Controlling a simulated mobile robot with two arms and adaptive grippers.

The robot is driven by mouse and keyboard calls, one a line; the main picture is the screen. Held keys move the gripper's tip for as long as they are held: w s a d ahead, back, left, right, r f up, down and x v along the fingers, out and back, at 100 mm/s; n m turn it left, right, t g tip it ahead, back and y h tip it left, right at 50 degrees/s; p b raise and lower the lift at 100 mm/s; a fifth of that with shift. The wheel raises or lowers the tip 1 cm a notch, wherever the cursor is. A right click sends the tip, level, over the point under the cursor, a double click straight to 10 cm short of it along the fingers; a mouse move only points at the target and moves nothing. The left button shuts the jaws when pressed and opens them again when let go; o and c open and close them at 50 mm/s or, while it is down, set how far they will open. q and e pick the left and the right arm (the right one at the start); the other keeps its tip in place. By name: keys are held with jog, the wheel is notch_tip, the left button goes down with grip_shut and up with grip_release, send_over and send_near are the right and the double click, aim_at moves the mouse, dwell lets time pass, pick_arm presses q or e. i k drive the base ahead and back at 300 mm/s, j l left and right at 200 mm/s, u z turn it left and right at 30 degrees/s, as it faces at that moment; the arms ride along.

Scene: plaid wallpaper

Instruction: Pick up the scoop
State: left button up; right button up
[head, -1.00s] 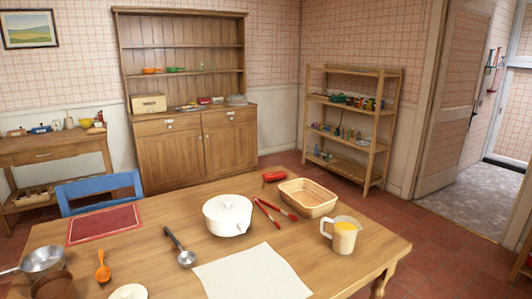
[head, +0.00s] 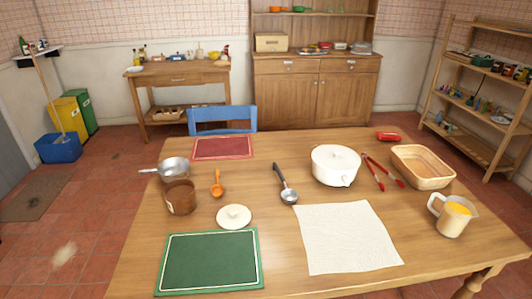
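A small orange scoop (head: 217,184) lies on the wooden table (head: 310,160), left of centre, with its round end toward me. A ladle-like utensil (head: 288,195) with a dark handle and a metal bowl lies to its right, its bowl toward me. Neither of my grippers is in the head view.
A brown pot (head: 181,199) and a metal saucepan (head: 174,167) stand left of the scoop. A white lid (head: 234,217) and green mat (head: 210,262) lie nearer me. A white pot (head: 335,165), red tongs (head: 378,173), basket (head: 422,167), jug (head: 451,215) and white cloth (head: 346,237) are rightward.

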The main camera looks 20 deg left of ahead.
aim_at(217, 191)
jog(key=u, duration=1.45)
